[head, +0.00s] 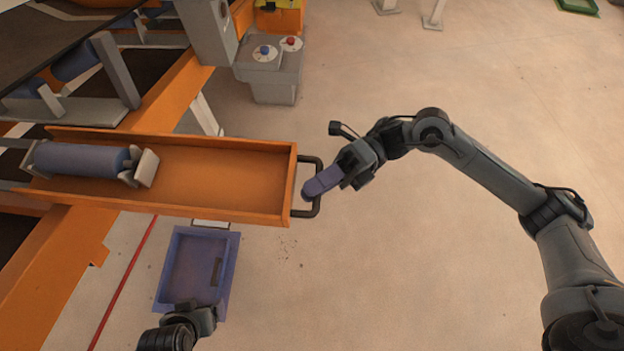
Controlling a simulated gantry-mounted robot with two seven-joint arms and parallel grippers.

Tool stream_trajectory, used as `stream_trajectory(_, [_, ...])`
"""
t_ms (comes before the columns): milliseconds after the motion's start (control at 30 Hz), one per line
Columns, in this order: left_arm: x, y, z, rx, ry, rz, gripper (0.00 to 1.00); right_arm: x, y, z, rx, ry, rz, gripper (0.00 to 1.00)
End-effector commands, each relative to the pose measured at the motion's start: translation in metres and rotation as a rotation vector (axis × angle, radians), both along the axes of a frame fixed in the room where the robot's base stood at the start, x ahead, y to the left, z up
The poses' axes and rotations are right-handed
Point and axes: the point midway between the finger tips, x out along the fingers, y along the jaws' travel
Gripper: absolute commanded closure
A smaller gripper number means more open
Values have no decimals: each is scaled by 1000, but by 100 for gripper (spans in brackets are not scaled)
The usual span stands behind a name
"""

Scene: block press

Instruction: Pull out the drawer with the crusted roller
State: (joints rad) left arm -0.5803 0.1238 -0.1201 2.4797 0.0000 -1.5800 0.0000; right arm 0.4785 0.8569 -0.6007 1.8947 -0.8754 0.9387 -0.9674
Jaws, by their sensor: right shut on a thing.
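The orange drawer (215,180) sticks out of the orange frame toward the right. A blue roller (82,160) lies in its left part between grey end brackets; I cannot make out crust on it. A dark handle (318,206) is on the drawer's right end. My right gripper (314,186) is shut on this handle, its violet fingers crossing the bar. My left gripper (203,314) is at the bottom, by the near edge of a blue-violet tray (233,262); whether it grips the tray's rim is unclear.
A dark, flat piece (217,271) lies in the tray. Crumbs (287,247) lie on the floor. A grey control box (272,72) with a blue and a red button stands behind the drawer. The floor to the right is clear apart from my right arm.

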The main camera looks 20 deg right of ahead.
Motion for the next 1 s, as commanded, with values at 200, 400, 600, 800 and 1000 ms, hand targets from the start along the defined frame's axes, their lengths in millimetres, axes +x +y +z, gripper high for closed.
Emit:
stream_trajectory(200, [0, 1, -3, 3, 1, -2, 24, -2, -2, 0, -1, 1, 12, 100])
stream_trajectory(400, [0, 1, -3, 2, 0, -1, 24, -2, -2, 0, -1, 1, 12, 100])
stream_trajectory(600, [0, -1, -2, -3, -1, 2, 24, -2, -2, 0, -1, 1, 11, 64])
stream_trajectory(800, [0, -2, -2, -10, -1, 6, 24, -2, -2, 0, -1, 0, 11, 61])
stream_trajectory(1000, [0, -2, -2, -10, -1, 6, 24, 0, -5, -1, -2, 1, 10, 61])
